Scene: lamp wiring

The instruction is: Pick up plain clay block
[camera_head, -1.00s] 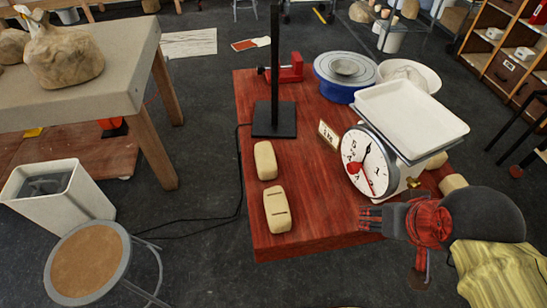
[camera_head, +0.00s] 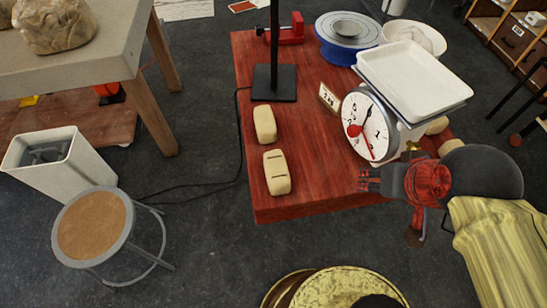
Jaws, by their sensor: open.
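A plain cream clay block (camera_head: 265,124) lies on the red wooden table near its left edge, just in front of the black stand's base. My gripper (camera_head: 370,180) is at the table's front right, in front of the dial scale, well to the right of both blocks. Its fingers point left and it is open, with nothing seen between them.
A white-faced dial scale with a tray (camera_head: 413,78) stands right of the blocks, partly hiding more cream pieces (camera_head: 437,125). A black stand (camera_head: 274,82) rises behind the plain block. A small card (camera_head: 329,97) stands mid-table. A stool (camera_head: 93,228) is at left.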

